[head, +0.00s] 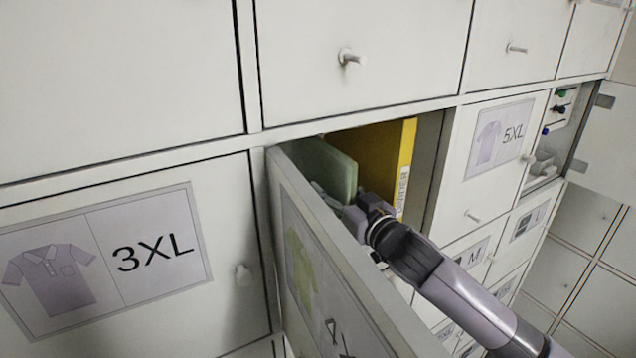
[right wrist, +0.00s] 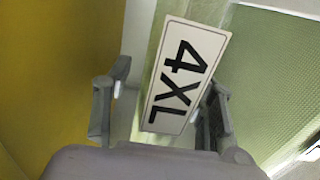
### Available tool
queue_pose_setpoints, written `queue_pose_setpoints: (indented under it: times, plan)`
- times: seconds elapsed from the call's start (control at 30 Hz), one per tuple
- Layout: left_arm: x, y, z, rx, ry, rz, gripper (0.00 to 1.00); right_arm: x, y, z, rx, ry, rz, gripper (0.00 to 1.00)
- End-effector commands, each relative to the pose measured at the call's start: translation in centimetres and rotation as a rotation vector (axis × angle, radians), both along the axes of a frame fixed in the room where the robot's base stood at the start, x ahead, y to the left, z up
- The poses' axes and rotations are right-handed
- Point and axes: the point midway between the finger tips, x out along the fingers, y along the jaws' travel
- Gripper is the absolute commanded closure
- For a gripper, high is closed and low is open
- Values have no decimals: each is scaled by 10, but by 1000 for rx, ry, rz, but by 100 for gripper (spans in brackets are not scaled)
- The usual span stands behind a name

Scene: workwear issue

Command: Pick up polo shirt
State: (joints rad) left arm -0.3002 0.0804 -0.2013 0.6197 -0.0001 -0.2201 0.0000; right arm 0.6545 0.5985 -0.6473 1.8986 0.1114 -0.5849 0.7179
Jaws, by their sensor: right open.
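The polo shirt, green and ribbed, is inside the open cubby in the head view (head: 335,172). In the right wrist view the green polo shirt (right wrist: 270,75) fills the right side, with a white 4XL tag (right wrist: 183,80) in front of its edge. My right gripper (head: 360,208) reaches in at the cubby's mouth, partly hidden by its own wrist. In the right wrist view its fingers (right wrist: 162,112) are apart, one on each side of the tag and the shirt's edge. The shirt's lower part is hidden. My left gripper is not in view.
The cubby's open door (head: 325,265) juts out just left of my right arm. Closed doors surround it, including 3XL (head: 120,255) and 5XL (head: 497,140). Another cubby stands open at far right (head: 548,150).

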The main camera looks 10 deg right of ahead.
Motion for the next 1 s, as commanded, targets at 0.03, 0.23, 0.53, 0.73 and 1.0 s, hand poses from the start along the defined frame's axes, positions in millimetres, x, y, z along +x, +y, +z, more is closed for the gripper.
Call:
queue_pose_setpoints:
  times: [0.03, 0.23, 0.53, 0.73, 1.0]
  plan:
    - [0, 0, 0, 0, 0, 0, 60, 1, 0, 0, 0, 0, 0, 48]
    - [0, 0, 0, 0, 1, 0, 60, 1, 0, -1, 0, 0, -1, 50]
    - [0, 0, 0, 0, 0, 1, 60, 1, 0, 0, 0, 0, -1, 70]
    - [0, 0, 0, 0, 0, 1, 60, 1, 0, 0, 0, 0, -1, 84]
    - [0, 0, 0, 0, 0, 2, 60, 1, 0, 0, 0, 0, -1, 100]
